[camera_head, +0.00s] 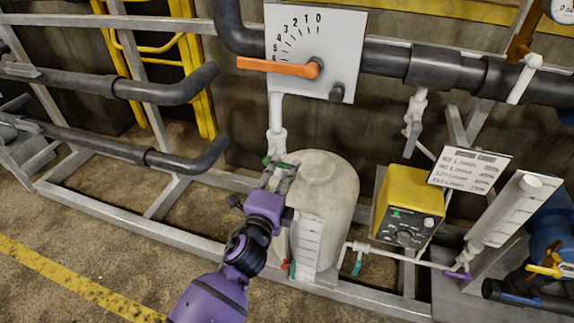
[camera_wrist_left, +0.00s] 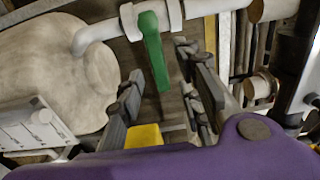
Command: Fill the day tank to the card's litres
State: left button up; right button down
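The day tank (camera_head: 335,185) is a pale rounded tank with a white level scale (camera_head: 307,246) on its front; it also shows in the left wrist view (camera_wrist_left: 45,70). A valve with a green lever (camera_wrist_left: 152,45) sits on the white pipe at the tank's top. My left gripper (camera_head: 279,176) is beside it, its fingers open on either side of the lever in the wrist view; I cannot tell if they touch it. A card (camera_head: 469,169) with printed lines, too small to read surely, is at right. My right gripper is not in view.
An orange lever (camera_head: 280,66) points left on a numbered white plate (camera_head: 340,35). A yellow control box (camera_head: 408,203) and a white graduated column (camera_head: 508,210) stand right of the tank. Black pipes (camera_head: 120,88) jut in at left. Floor at lower left is clear.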

aim_at(286, 168)
pick_arm(q)
jog(key=shift+x, duration=1.2)
jog(key=shift+w+d, duration=0.1)
jog(key=shift+w, duration=0.25)
grip_shut()
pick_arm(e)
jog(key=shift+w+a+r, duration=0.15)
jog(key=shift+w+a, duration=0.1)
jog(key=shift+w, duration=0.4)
